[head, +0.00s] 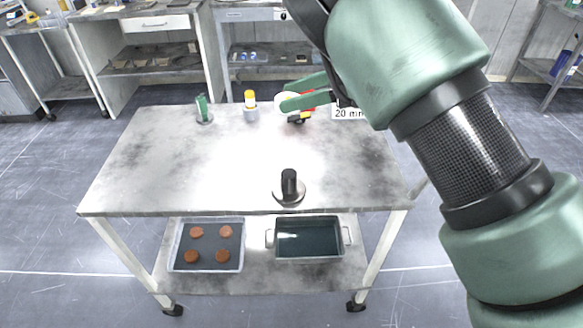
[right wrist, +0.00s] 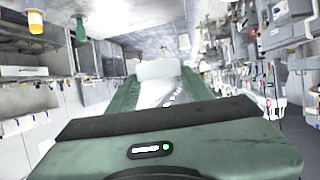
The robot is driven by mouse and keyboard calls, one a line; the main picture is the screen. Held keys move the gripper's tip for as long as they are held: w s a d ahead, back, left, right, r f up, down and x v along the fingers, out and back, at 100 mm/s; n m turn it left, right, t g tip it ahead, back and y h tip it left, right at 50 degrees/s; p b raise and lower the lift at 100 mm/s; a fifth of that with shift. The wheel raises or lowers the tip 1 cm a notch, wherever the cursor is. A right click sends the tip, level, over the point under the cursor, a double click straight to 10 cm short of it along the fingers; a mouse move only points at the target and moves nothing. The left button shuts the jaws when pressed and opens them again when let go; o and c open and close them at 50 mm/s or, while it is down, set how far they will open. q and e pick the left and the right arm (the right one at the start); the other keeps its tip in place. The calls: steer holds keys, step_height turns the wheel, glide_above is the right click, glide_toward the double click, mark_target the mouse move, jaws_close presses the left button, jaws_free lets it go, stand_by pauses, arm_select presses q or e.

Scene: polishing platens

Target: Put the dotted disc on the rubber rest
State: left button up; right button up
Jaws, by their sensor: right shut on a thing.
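My right gripper (head: 303,98) reaches in from the right over the far side of the table. Its green fingers are shut on a pale white piece (head: 284,101), which also shows between the fingers in the right wrist view (right wrist: 158,69). I see no dots on this piece, so I cannot tell whether it is the dotted disc. A round metal plate (head: 280,196) with an upright black knob stands at the table's front edge. I cannot tell which thing is the rubber rest. My left gripper is not in view.
The lower shelf holds a tray (head: 208,268) of several brown discs and a metal basin (head: 310,258). The table's middle is clear.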

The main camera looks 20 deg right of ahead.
mark_target(295, 173)
step_height(295, 173, down, 18)
steer(key=shift+w+f+p, duration=0.1)
steer(key=shift+f+p, duration=0.15)
steer(key=shift+p, duration=0.4)
steer(key=shift+f, duration=0.1)
steer(key=o, duration=1.5)
steer(key=shift+c, duration=0.2)
steer(key=shift+d+r, duration=0.2)
steer(key=shift+d, duration=0.05)
steer(key=b+v, duration=0.2)
steer(key=v, duration=0.9)
steer(key=shift+d+r, duration=0.2)
